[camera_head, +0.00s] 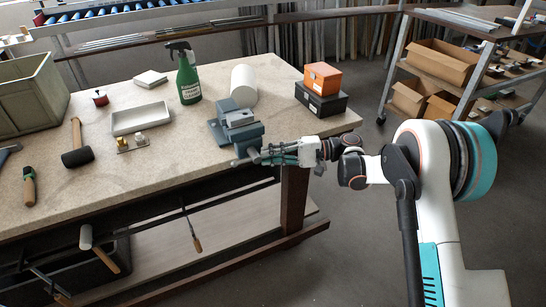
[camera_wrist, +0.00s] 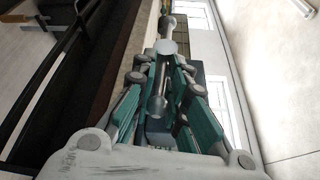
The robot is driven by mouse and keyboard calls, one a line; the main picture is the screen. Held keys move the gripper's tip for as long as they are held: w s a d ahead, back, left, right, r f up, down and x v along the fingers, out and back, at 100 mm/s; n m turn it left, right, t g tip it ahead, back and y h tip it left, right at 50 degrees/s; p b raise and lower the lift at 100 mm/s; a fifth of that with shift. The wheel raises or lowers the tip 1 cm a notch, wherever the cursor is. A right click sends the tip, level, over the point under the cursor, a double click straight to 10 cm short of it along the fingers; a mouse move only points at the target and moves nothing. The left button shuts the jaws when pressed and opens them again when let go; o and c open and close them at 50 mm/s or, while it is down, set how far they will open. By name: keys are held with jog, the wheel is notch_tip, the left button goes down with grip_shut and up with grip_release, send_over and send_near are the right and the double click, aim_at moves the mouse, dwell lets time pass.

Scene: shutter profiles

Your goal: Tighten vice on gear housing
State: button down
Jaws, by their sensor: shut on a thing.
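The blue-grey bench vice (camera_head: 240,127) is mounted at the front edge of the workbench. My gripper (camera_head: 268,156) is at the front of the vice, level with its screw. In the wrist view, my gripper (camera_wrist: 166,88) has its green finger pads on both sides of a metal bar with round ends, the vice handle (camera_wrist: 157,106). The gripper is shut on this handle. In the head view, part of the handle (camera_head: 240,161) sticks out left of the fingers. I cannot make out a gear housing between the vice jaws.
On the workbench (camera_head: 185,150) are a green spray bottle (camera_head: 188,75), a white cylinder (camera_head: 243,85), stacked orange and black boxes (camera_head: 322,78), a pale tray (camera_head: 139,118) and a mallet (camera_head: 77,155). A shelf cart (camera_head: 470,60) stands at the right. The floor between is open.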

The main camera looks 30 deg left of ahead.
jog(key=shift+s+a+f+g+y, duration=0.3)
jog(key=shift+f+g+y, duration=0.1)
jog(key=shift+y, duration=0.2)
jog(key=shift+m, duration=0.3)
jog(key=shift+r, duration=0.1)
jog(key=c, duration=1.4)
grip_release()
jog(key=shift+a, duration=0.15)
jog(key=shift+c, duration=0.2)
jog(key=shift+s+a, duration=0.15)
jog(key=shift+d, duration=0.2)
jog(key=v, duration=1.2)
jog(key=shift+o, duration=0.4)
